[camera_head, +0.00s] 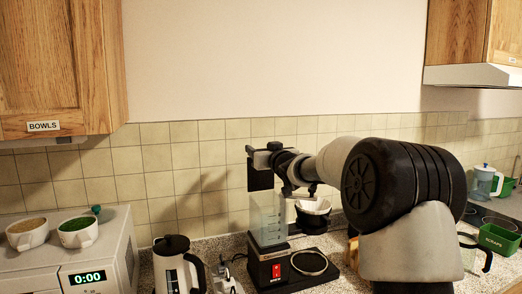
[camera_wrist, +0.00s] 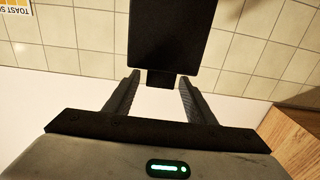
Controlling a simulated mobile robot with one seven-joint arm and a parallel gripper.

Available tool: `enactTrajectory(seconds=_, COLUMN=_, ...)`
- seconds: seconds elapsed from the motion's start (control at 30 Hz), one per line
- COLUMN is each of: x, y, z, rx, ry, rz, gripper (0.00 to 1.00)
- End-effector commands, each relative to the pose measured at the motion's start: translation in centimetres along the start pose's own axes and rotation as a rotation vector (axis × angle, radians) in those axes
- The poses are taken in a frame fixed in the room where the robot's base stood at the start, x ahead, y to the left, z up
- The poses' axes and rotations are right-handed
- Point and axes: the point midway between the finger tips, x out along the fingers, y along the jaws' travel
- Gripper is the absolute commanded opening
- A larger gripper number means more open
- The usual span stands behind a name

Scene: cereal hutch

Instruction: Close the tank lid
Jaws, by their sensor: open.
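The coffee maker (camera_head: 277,268) stands on the counter with a clear, pale tank (camera_head: 268,222) at its back left. The tank's black lid (camera_head: 259,179) stands upright above it, open. In the wrist view the lid (camera_wrist: 173,38) is a broad black panel with a small tab between my fingertips. My gripper (camera_head: 268,154) is at the top of the lid. In the wrist view my gripper (camera_wrist: 159,78) is open, with a finger on either side of the tab. I cannot tell whether the fingers touch it.
A white dripper (camera_head: 313,206) sits right of the tank, close under my arm. A tiled wall (camera_head: 185,150) is close behind. Green bins (camera_head: 499,240) are at the right.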

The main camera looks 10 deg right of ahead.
Motion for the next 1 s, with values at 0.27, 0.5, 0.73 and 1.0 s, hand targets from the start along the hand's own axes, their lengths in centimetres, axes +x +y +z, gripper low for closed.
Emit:
enactTrajectory(seconds=0.27, x=0.0, y=0.0, z=0.0, rx=0.000, ry=0.000, rz=0.000, gripper=0.15)
enactTrajectory(seconds=0.5, x=-0.1, y=0.0, z=0.1, rx=0.000, ry=0.001, rz=0.000, gripper=0.00)
enactTrajectory(seconds=0.73, x=-0.6, y=0.2, z=0.6, rx=0.000, ry=0.037, rz=0.001, gripper=0.00)
enactTrajectory(seconds=1.0, x=-2.3, y=1.0, z=1.5, rx=0.000, ry=0.172, rz=0.001, gripper=0.00)
